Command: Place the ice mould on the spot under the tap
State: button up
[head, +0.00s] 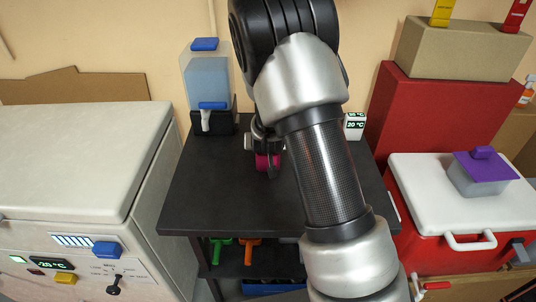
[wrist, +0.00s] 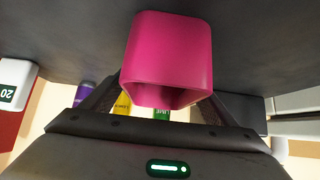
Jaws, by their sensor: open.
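A magenta, square, hollow cup, which I take as the ice mould (head: 267,162), is on the dark table, partly hidden by my arm. In the wrist view the mould (wrist: 165,55) is large and close, with its open end facing the camera. My gripper (head: 262,145) is at the mould; its jaws are open, with a finger on either side in the wrist view (wrist: 155,105). I cannot tell whether they touch it. The water dispenser (head: 207,80) stands at the table's back left, with a white tap (head: 206,119) at its front. No marked spot shows under the tap.
The dark table (head: 215,190) is clear left of the mould and in front of the tap. A small white temperature display (head: 355,125) stands at the back right. A white freezer chest (head: 80,160) is left; a red cooler with a white lid (head: 430,190) is right.

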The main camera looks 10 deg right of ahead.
jog(key=shift+w+f, duration=0.15)
jog(key=shift+w, duration=0.1)
jog(key=c, duration=1.3)
